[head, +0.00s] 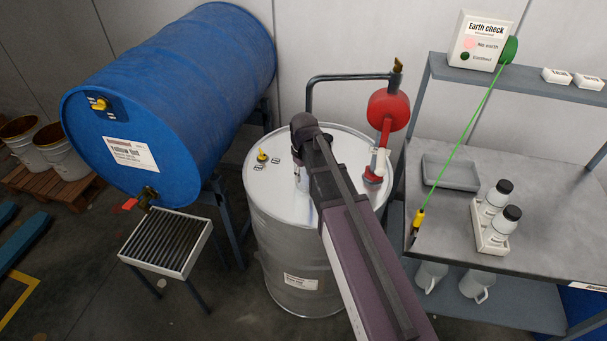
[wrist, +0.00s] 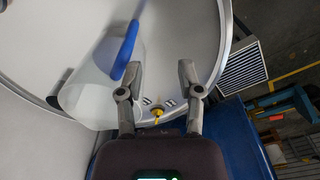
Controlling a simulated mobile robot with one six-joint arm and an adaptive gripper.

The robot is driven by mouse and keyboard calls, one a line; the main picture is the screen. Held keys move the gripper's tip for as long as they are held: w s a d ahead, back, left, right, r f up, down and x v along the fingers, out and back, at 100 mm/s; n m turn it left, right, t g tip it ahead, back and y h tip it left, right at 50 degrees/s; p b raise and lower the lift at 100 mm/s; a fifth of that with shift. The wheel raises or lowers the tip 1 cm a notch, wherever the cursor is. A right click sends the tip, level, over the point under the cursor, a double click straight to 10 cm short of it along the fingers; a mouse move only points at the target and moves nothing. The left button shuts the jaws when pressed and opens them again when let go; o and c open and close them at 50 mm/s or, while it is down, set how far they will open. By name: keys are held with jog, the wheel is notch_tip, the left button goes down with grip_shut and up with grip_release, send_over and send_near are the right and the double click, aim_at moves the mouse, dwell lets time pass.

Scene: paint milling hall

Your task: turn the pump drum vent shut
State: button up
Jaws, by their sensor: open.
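The pump drum (head: 300,255) is a silver upright drum with a pale lid and a red hand pump (head: 388,108) on top. Its yellow vent (head: 262,156) stands on the lid between two small labels. The vent's setting is too small to read. My gripper (head: 299,178) is over the lid, to the right of the vent and apart from it. In the wrist view, my gripper (wrist: 160,69) is open, with nothing gripped. The vent (wrist: 157,112) shows there between the fingers' bases, nearer the palm than the tips. A pale translucent shape with a blue bar partly covers the lid.
A blue drum (head: 170,95) lies on a stand at left, with its own yellow vent (head: 99,103) and a tap above a slatted grate (head: 166,240). At right, a grey bench (head: 530,200) holds bottles and a tray (head: 450,173). A green wire runs down to the bench.

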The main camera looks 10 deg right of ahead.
jog(key=shift+s, duration=0.1)
jog(key=s+d+m, duration=0.6)
jog(key=s+d, duration=0.3)
jog(key=s, duration=0.5)
jog(key=shift+s+d+m, duration=0.15)
jog(key=shift+s+m, duration=0.05)
jog(key=shift+m, duration=0.2)
